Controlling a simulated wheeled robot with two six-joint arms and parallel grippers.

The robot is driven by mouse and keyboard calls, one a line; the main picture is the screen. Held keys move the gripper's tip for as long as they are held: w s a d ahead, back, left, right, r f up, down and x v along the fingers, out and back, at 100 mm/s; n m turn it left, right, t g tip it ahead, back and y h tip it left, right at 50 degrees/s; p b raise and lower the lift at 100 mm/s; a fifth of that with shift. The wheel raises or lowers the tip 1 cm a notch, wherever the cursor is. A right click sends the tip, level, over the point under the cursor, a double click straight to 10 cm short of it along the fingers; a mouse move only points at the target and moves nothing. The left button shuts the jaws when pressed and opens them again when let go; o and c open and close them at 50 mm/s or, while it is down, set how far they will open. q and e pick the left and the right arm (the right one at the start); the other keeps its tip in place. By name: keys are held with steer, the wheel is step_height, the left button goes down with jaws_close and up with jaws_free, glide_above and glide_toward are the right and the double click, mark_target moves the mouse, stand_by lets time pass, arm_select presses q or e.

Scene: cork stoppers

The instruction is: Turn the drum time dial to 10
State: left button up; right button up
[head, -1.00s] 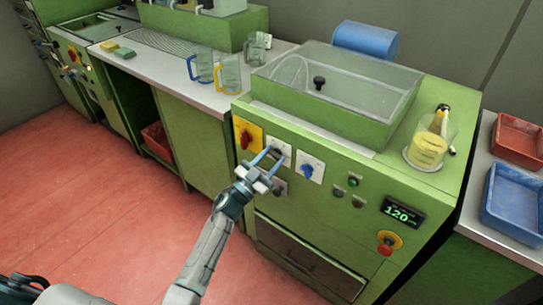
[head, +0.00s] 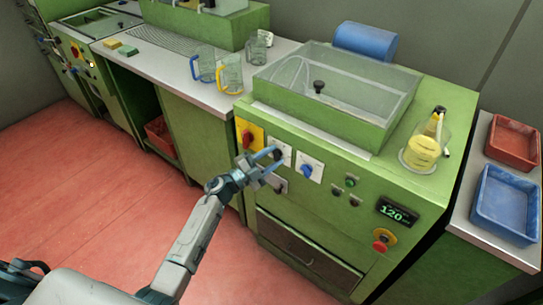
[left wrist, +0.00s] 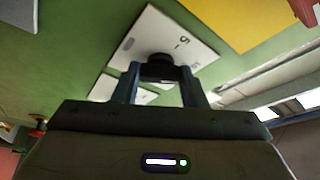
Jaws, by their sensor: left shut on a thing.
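The drum time dial has a white plate (head: 284,150) with a dark knob, on the front of the green machine (head: 345,225). In the left wrist view the plate (left wrist: 185,38) shows a printed 5 and marks, partly covered by the black knob (left wrist: 155,62). My left gripper (head: 270,160) has its two blue-grey fingers around this knob and is shut on it. In the left wrist view the gripper (left wrist: 160,82) has one finger on each side of the knob. The knob's pointer and setting cannot be read. My right gripper is not in view.
A red switch on a yellow plate (head: 257,139) is left of the dial, and a blue knob (head: 308,170) is right of it. Another small plate (head: 280,188) lies just below. A lit display (head: 394,213) reads 120, above a red stop button (head: 381,243).

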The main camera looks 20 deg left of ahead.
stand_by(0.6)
arm_select(q)
steer(key=o, duration=1)
steer(key=b+v, duration=0.2)
steer(key=v, duration=0.9)
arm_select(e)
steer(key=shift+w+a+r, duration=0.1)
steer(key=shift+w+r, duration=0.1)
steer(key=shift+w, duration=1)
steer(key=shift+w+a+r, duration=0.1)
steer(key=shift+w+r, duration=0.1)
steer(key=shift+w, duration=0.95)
arm_select(q)
steer(key=shift+w, duration=0.1)
